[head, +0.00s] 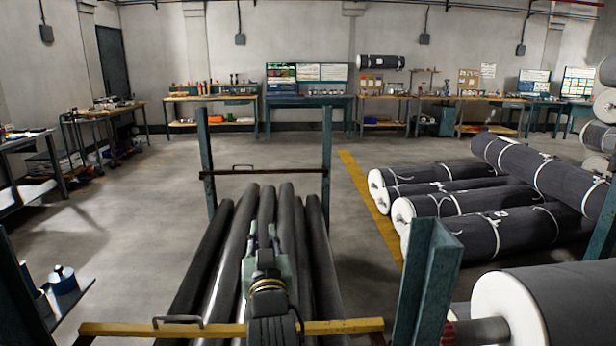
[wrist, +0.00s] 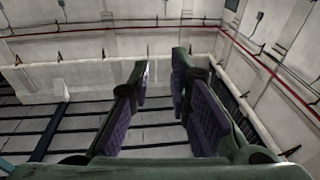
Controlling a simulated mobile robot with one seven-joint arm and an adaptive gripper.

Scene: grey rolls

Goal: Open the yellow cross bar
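The yellow cross bar (head: 220,329) runs across the bottom of the head view, in front of the dark rolls. A dark bracket-shaped handle (head: 178,320) sits on its left part. My arm hides a stretch of the bar right of its middle. My gripper (head: 263,234) points away from me over the rolls, beyond the bar and right of the handle, apart from the handle. In the wrist view its fingers (wrist: 159,75) stand apart with nothing between them. Neither the bar nor the handle shows in the wrist view.
Long dark rolls (head: 215,255) lie between teal posts (head: 327,165). A brown far bar (head: 262,171) with a handle crosses behind them. Large white-ended rolls (head: 500,225) are stacked at right. A pot (head: 62,280) stands on a shelf at left. Floor (head: 130,215) is clear at left.

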